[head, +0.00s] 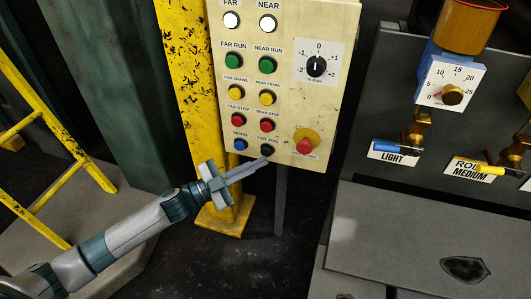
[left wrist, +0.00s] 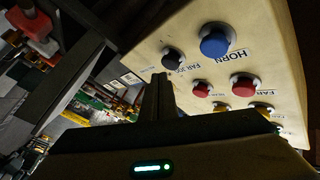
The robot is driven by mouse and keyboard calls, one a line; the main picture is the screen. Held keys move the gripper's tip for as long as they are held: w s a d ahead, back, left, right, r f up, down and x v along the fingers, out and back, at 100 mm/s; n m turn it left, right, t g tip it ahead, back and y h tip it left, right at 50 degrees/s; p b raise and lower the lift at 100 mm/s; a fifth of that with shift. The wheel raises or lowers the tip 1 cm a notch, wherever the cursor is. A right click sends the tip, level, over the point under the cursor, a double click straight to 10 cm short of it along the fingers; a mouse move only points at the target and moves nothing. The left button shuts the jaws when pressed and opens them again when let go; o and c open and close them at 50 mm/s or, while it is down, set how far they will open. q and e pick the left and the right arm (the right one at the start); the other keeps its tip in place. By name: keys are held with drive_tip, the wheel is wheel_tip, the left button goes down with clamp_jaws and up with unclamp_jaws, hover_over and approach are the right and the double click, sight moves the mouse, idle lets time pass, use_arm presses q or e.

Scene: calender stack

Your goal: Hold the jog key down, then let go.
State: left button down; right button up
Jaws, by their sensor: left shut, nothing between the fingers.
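The jog key is a black round button (head: 267,149) labelled FAR JOG, at the lower middle of the cream control panel (head: 300,110). It also shows in the left wrist view (left wrist: 173,58), just beyond my fingertips. My left gripper (head: 265,160) is shut and empty, its fingers pointing up and right at the key. The tips are right by the key's lower edge in the head view; I cannot tell whether they touch it. My right gripper is in neither view.
A blue HORN button (head: 240,144) sits just left of the key, and a red button (head: 266,125) just above. A red emergency stop (head: 305,145) on yellow sticks out to the right. A yellow post (head: 187,80) stands behind the panel's left side.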

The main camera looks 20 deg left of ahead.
use_arm(q)
drive_tip(key=shift+w, duration=0.15)
drive_tip(key=shift+w, duration=0.3)
